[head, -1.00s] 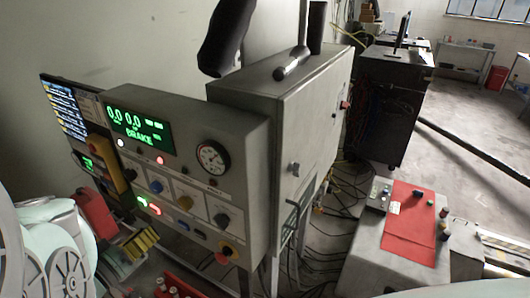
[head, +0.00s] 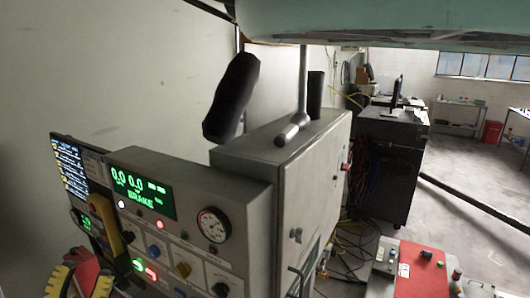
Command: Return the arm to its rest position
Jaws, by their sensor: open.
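My gripper does not show in the head view.
A grey control panel (head: 240,252) with a green display stands at lower left beside a grey cabinet (head: 315,195). A black padded shape (head: 232,97) is above them. A dark equipment cabinet (head: 388,165) stands behind.

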